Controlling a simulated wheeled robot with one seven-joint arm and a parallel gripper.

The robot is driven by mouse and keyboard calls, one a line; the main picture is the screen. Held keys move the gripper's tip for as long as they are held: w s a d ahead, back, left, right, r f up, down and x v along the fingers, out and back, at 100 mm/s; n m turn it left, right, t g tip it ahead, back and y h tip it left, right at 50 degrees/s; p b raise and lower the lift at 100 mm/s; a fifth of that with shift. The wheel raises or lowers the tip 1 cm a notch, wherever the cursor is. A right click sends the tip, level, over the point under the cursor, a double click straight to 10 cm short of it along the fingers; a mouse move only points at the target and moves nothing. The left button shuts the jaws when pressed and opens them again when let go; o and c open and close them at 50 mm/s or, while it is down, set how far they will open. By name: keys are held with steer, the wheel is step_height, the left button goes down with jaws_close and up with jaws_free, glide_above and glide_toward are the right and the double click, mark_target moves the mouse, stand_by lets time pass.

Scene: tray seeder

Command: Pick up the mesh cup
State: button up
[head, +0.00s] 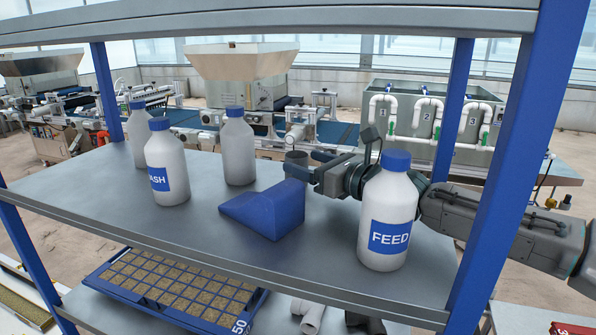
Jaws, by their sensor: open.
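The blue scoop (268,209) lies just in front of the cup. A FEED bottle (388,215) stands front right. A WASH bottle (167,165) and two more white bottles (238,150) (139,140) stand left. Blue posts (518,170) frame the shelf (130,210); its front left is clear.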

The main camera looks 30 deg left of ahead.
mark_target(289, 156)
steer(key=shift+w+p+x, duration=0.2)
steer(key=shift+p+x, duration=0.2)
steer(key=shift+x, duration=1.1)
steer(key=shift+w+p+x, duration=0.15)
steer(key=shift+p+x, duration=0.25)
steer(key=shift+x, duration=1.1)
steer(key=shift+d+f, duration=0.15)
steer(key=shift+f, duration=0.05)
steer(key=c, duration=1.1)
